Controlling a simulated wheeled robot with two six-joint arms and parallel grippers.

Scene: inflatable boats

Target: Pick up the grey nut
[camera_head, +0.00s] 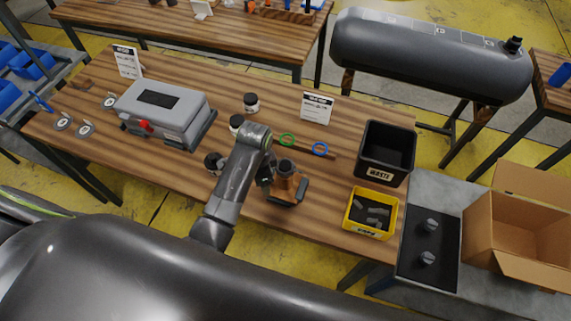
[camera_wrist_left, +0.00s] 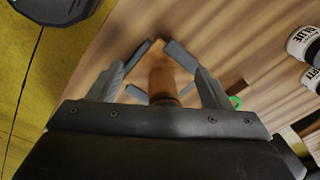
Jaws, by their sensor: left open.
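Two grey nut-like parts, an upper one (camera_head: 431,225) and a lower one (camera_head: 428,258), sit on a black mat at the right; I cannot tell whether either is the grey nut. Smaller grey pieces (camera_head: 377,218) lie in a yellow bin. My left gripper (camera_head: 266,178) is over the middle of the wooden table, beside a brown post on a dark base (camera_head: 285,188) with a dark top. In the left wrist view my left gripper (camera_wrist_left: 160,58) is open, with a brown cylinder (camera_wrist_left: 162,82) showing between its fingers. My right gripper is not in view.
The yellow bin (camera_head: 348,222) and a black waste bin (camera_head: 364,150) stand at the table's right end. A grey machine (camera_head: 190,115), jars (camera_head: 251,102), green (camera_head: 287,139) and blue (camera_head: 320,149) rings, and a sign (camera_head: 317,107) are around. A cardboard box (camera_head: 515,235) stands far right.

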